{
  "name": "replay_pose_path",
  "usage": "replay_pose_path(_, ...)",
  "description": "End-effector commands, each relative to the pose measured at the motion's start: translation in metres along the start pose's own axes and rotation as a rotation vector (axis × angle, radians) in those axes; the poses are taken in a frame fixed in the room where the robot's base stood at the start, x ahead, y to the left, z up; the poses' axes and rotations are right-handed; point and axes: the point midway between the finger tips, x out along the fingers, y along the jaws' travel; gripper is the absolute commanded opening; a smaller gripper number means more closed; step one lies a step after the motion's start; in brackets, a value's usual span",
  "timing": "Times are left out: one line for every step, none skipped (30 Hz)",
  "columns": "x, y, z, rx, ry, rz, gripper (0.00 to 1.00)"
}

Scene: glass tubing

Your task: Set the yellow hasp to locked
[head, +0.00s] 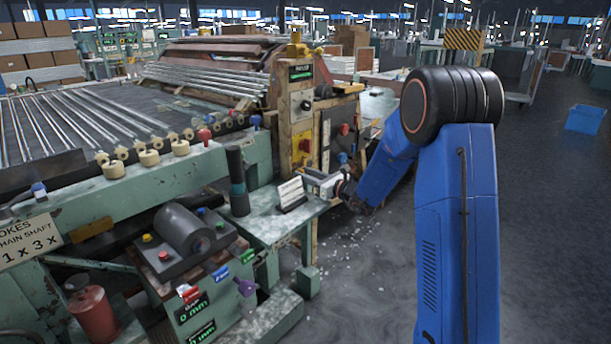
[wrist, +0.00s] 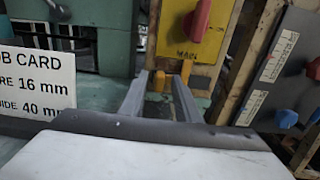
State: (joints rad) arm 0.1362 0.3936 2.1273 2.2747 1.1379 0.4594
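A yellow plate marked "MAIN" (wrist: 190,35) with a red knob (wrist: 198,18) faces me in the wrist view. Below it is a small yellow piece, which looks like the hasp (wrist: 158,82); a thin yellow strip (wrist: 186,70) runs down beside it. My gripper (wrist: 161,76) is open, its two grey fingers pointing at the post. The yellow piece shows between the fingertips, and I see no grip on it. In the head view my gripper (head: 314,180) is low in front of the post, below the yellow plate (head: 302,146). The hasp cannot be made out there.
A job card (wrist: 36,82) stands left of the gripper on the green side table (head: 262,226). A dark cylinder (head: 237,182) stands beside the card. A grey panel with red and blue knobs (wrist: 285,118) is close on the right. Open floor lies to the right.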

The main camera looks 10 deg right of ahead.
Motion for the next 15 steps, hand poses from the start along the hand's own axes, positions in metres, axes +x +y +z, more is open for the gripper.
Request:
replay_pose_path(0.0014, 0.0000, -0.0001, 0.000, 0.000, 0.000, 0.30)
replay_pose_path(0.0019, 0.0000, -0.0001, 0.000, 0.000, 0.000, 0.30)
replay_pose_path(0.0022, -0.0001, -0.0002, 0.000, 0.000, 0.000, 0.30)
replay_pose_path(0.0022, -0.0001, -0.0002, 0.000, 0.000, 0.000, 0.30)
replay_pose_path(0.0022, -0.0001, -0.0002, 0.000, 0.000, 0.000, 0.30)
replay_pose_path(0.0022, -0.0001, -0.0002, 0.000, 0.000, 0.000, 0.30)
replay_pose_path(0.0022, -0.0001, -0.0002, 0.000, 0.000, 0.000, 0.30)
replay_pose_path(0.0021, -0.0001, -0.0002, 0.000, 0.000, 0.000, 0.30)
replay_pose_path(0.0021, -0.0001, -0.0002, 0.000, 0.000, 0.000, 0.30)
replay_pose_path(0.0021, -0.0001, -0.0002, 0.000, 0.000, 0.000, 0.23)
replay_pose_path(0.0021, 0.0000, -0.0001, 0.000, 0.000, 0.000, 0.15)
replay_pose_path(0.0020, -0.0001, -0.0002, 0.000, 0.000, 0.000, 0.06)
replay_pose_path(0.0020, 0.0000, -0.0001, 0.000, 0.000, 0.000, 0.00)
replay_pose_path(0.0020, 0.0000, -0.0002, 0.000, 0.000, 0.000, 0.00)
replay_pose_path(0.0020, 0.0000, -0.0001, 0.000, 0.000, 0.000, 0.00)
